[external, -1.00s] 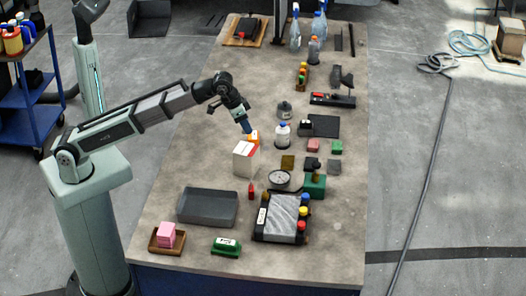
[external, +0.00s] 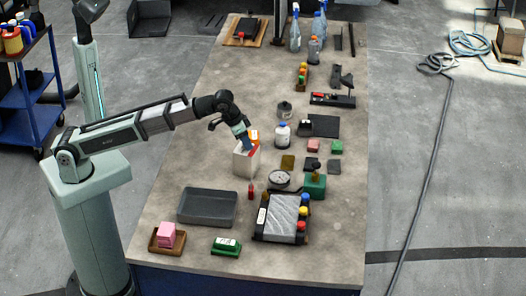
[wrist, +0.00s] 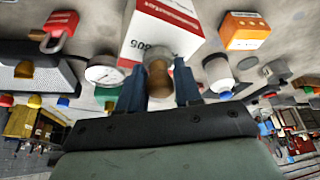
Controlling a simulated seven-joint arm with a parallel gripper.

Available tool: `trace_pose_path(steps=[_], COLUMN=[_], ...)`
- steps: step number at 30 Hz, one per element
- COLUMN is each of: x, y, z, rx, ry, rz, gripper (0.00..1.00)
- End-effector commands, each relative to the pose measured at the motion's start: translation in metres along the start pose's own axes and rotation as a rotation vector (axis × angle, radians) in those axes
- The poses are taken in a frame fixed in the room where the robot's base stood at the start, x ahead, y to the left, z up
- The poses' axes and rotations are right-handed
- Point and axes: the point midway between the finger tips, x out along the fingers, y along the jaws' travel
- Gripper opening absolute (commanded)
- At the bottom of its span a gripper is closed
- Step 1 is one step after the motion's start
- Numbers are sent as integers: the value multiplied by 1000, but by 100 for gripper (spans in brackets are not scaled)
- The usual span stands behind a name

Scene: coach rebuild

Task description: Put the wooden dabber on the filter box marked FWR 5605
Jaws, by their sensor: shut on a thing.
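The white filter box (external: 244,164) with a red top edge stands on the bench. In the wrist view the box (wrist: 160,30) shows red lettering and a partly readable number ending in 605. My gripper (external: 246,148) is at the box's top in the external view. In the wrist view my gripper (wrist: 160,76) is shut on the wooden dabber (wrist: 158,78), whose round brown body shows between the two blue fingers. The dabber overlaps the near edge of the box in that view. I cannot tell whether it touches the box.
An orange box (wrist: 246,31) stands close beside the white box. A white bottle with a blue cap (external: 282,134), a round gauge (external: 279,180) and a small red item (external: 251,191) are nearby. A grey tray (external: 207,207) lies nearer the front, with bare bench between.

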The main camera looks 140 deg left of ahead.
Motion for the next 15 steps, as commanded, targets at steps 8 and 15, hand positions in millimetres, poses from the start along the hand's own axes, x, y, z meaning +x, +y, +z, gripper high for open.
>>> trace_pose_path(steps=[8,15], x=[1,1], y=[0,0], z=[1,1], rx=[0,0], ry=[0,0], rz=[0,0], gripper=[53,59])
